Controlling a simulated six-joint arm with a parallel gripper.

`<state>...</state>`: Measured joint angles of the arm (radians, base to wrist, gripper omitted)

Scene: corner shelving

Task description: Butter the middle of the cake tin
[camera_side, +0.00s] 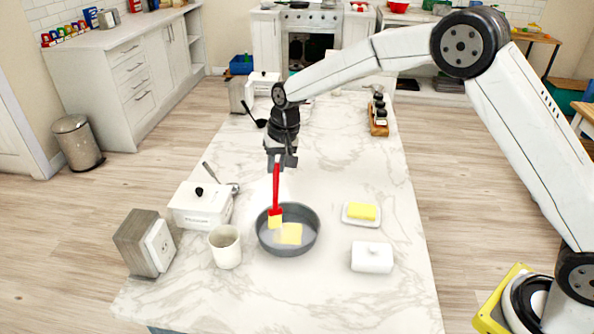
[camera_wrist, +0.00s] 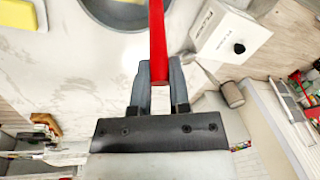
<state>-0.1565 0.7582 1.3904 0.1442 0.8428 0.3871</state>
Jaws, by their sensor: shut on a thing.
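A round grey cake tin (camera_side: 267,239) stands on the marble counter. A yellow butter patch (camera_side: 290,234) lies on its floor, right of the middle. My gripper (camera_side: 281,162) is shut on a red-handled brush (camera_side: 276,190), which hangs upright. The brush's pale yellow tip (camera_side: 275,222) is over the left part of the tin; I cannot tell whether it touches the floor. A block of butter (camera_side: 361,212) sits on a white dish (camera_side: 347,220) right of the tin. In the wrist view my gripper (camera_wrist: 158,78) holds the red handle (camera_wrist: 158,40), and the tin's edge (camera_wrist: 97,16) shows at the top.
A white butter-dish lid (camera_side: 371,258) is at the right. A spice rack (camera_side: 378,118) stands further back. The counter's front is clear.

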